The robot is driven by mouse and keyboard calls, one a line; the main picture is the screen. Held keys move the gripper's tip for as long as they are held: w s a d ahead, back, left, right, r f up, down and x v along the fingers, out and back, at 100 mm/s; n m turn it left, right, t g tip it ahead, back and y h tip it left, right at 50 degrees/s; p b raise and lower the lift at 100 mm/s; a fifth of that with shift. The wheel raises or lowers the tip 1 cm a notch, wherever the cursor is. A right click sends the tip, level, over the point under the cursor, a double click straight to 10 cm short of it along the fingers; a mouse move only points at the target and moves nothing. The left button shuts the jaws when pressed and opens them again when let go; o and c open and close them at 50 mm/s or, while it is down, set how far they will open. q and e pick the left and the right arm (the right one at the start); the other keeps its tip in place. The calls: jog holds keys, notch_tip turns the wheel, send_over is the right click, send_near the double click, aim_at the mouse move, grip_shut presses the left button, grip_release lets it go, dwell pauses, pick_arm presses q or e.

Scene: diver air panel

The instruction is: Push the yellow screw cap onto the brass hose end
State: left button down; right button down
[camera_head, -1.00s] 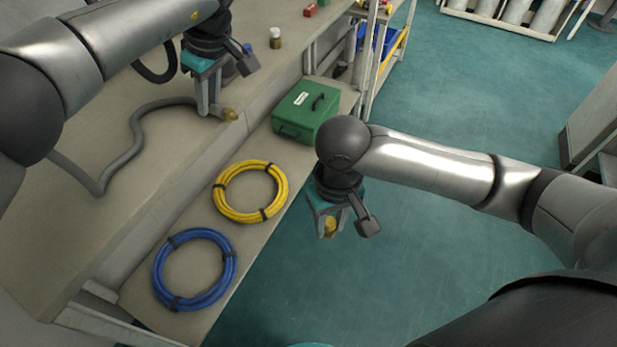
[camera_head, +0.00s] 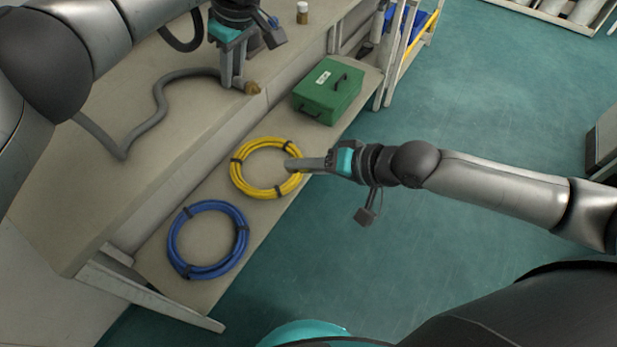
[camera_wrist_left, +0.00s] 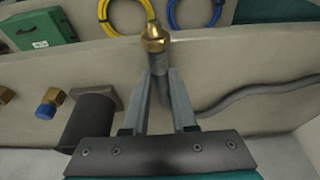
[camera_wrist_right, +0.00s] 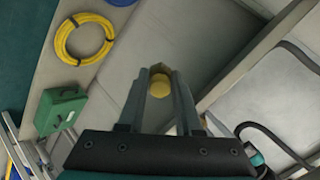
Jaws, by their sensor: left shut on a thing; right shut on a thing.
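The brass hose end (camera_head: 252,88) is on a grey hose (camera_head: 160,100). My left gripper (camera_head: 240,84) is shut on the hose just behind the brass end, above the bench. In the left wrist view the brass end (camera_wrist_left: 154,40) sticks out past the fingertips. My right gripper (camera_head: 296,164) is shut on the yellow screw cap (camera_wrist_right: 160,86), which shows between the fingertips in the right wrist view. In the head view the right gripper points left, in front of the yellow hose coil, and the cap is mostly hidden. The cap and the brass end are apart.
A yellow hose coil (camera_head: 236,172), a blue hose coil (camera_head: 172,245) and a green case (camera_head: 328,92) lie on the lower shelf. A small white-topped jar (camera_head: 302,14) stands on the bench (camera_head: 75,215). A blue-capped brass fitting (camera_wrist_left: 48,106) is beside my left gripper.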

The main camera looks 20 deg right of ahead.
jog(key=w+d+r+m+t+y, duration=0.1)
jog(key=d+r+t+y, duration=0.1)
jog(key=r+t, duration=0.15)
jog(key=w+d+r+t+y, duration=0.1)
jog(key=d+r+t, duration=0.1)
jog(key=r, duration=0.2)
send_near(259, 92)
jog(key=shift+y, duration=0.3)
jog(key=shift+f+x, duration=0.15)
jog(key=shift+x, duration=0.95)
jog(key=shift+f+x, duration=0.15)
jog(key=shift+x, duration=0.9)
jog(key=shift+x, duration=1.35)
jog(key=shift+w+d+r, duration=0.1)
jog(key=c, duration=0.8)
grip_release()
jog(key=shift+o, duration=0.2)
jog(key=shift+w+a, duration=0.2)
jog(key=shift+w+a, duration=0.15)
